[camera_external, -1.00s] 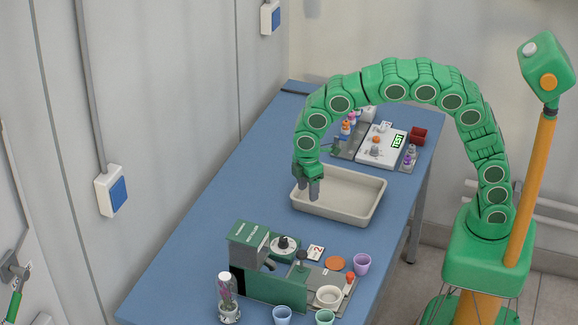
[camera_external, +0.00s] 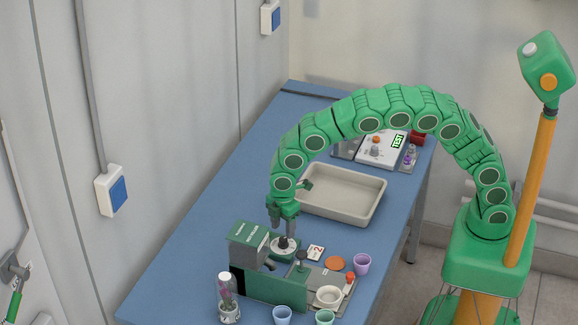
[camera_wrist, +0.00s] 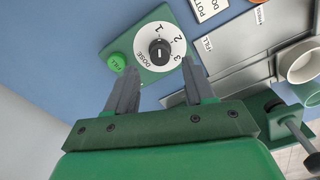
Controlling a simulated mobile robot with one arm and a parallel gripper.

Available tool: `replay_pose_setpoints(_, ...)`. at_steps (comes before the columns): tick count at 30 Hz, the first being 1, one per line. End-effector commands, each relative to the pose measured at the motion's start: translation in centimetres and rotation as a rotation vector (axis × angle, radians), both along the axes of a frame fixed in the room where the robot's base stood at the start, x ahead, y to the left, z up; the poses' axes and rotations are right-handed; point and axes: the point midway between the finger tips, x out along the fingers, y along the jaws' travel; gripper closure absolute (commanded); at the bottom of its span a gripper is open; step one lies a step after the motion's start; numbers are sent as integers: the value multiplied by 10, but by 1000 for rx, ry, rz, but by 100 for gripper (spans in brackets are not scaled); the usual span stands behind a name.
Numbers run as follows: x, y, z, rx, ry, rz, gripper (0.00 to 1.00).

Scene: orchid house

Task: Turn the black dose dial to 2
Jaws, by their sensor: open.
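The black dose dial (camera_wrist: 160,51) sits on a round white plate (camera_wrist: 146,62) marked DOSE, 1, 2 and 3. The knob bears a small white mark, but I cannot tell for sure which number it points to. My gripper (camera_wrist: 157,70) is open and empty, pointing down. Its two fingers appear on either side of the dial in the wrist view, and the dial lies beyond the fingertips. In the external view my gripper (camera_external: 282,228) is just above the dial.
A glass vessel (camera_external: 228,310) stands in front. A beige tray (camera_external: 345,215) lies behind.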

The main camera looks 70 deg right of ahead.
Motion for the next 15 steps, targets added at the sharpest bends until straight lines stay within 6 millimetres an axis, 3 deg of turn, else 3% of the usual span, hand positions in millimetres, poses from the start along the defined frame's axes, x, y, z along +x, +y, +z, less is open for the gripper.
replay_pose_setpoints(6,-1,0,-32,-1,3,-1,47)
replay_pose_setpoints(15,0,0,-41,1,0,0,47)
